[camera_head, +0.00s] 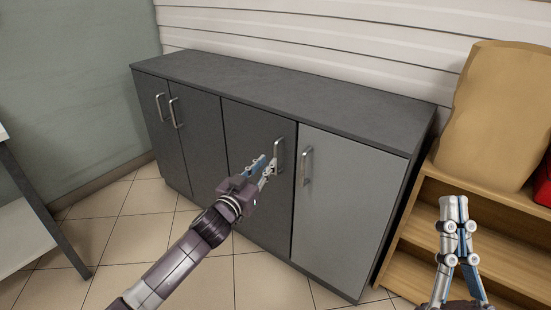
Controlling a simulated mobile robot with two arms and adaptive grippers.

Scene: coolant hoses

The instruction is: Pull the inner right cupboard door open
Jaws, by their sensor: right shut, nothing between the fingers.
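A dark grey cupboard (200,135) with several doors stands against the wall. Its inner right door (250,135) is dark grey and closed, with an upright metal bar handle (279,152) near its right edge. My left gripper (267,160) is in front of this door, just left of the handle's lower part. Its two fingers look apart; whether one touches the handle I cannot tell. The gripper and wrist hide part of the door's lower half. My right gripper (453,203) is shut and empty, pointing up, at the lower right in front of a wooden shelf.
The lighter grey outer right door (345,205) has its own handle (306,166) close by. The wooden shelf (490,195) at right bears a large paper bag (497,115) and a red object (543,185). A table (35,200) stands at far left. Tiled floor before the cupboard is clear.

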